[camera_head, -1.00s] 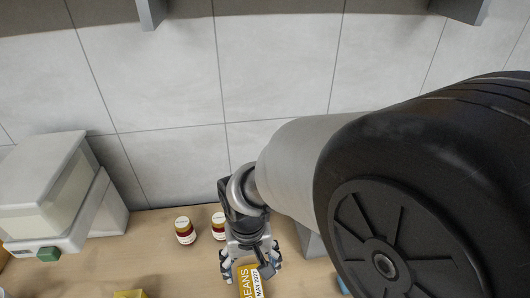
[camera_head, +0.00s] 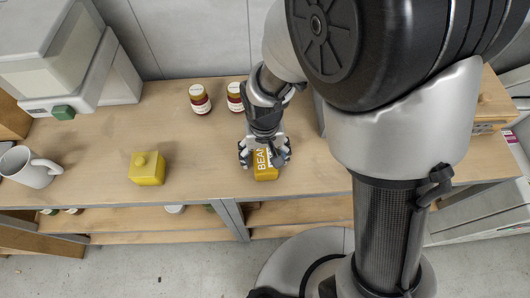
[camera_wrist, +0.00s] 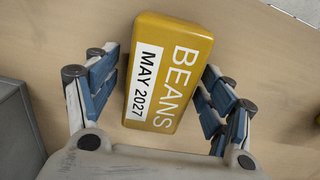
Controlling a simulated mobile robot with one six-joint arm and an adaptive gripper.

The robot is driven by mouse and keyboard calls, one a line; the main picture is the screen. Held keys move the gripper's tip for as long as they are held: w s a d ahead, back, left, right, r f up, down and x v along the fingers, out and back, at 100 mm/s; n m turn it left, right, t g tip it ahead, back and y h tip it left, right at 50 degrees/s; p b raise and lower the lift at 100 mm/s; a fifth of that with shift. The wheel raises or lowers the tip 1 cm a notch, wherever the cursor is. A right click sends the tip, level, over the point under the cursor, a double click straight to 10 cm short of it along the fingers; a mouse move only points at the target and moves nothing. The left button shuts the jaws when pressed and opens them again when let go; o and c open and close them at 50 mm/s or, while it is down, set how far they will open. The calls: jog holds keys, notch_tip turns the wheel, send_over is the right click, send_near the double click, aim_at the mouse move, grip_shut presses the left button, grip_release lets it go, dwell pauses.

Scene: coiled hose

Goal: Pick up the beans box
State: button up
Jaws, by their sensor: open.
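The beans box (camera_head: 264,172) is a yellow box with a white "MAY 2027" label. It lies on the wooden worktop near its front edge. In the wrist view the beans box (camera_wrist: 169,72) sits between the two fingers, tilted slightly, with its lettering running lengthwise. My gripper (camera_head: 265,155) is over the box, fingers on either side of it. In the wrist view my gripper (camera_wrist: 158,100) is open, with a gap between each blue-padded finger and the box. In the head view my gripper covers part of the box.
Two small jars, a left jar (camera_head: 200,99) and a right jar (camera_head: 235,97), stand behind my gripper. A yellow block (camera_head: 147,168) and a white mug (camera_head: 27,168) stand to the left. A white appliance (camera_head: 66,62) is at the back left. The worktop between block and box is clear.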

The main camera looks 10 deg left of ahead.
jog(key=shift+r, duration=0.1)
jog(key=c, duration=1.4)
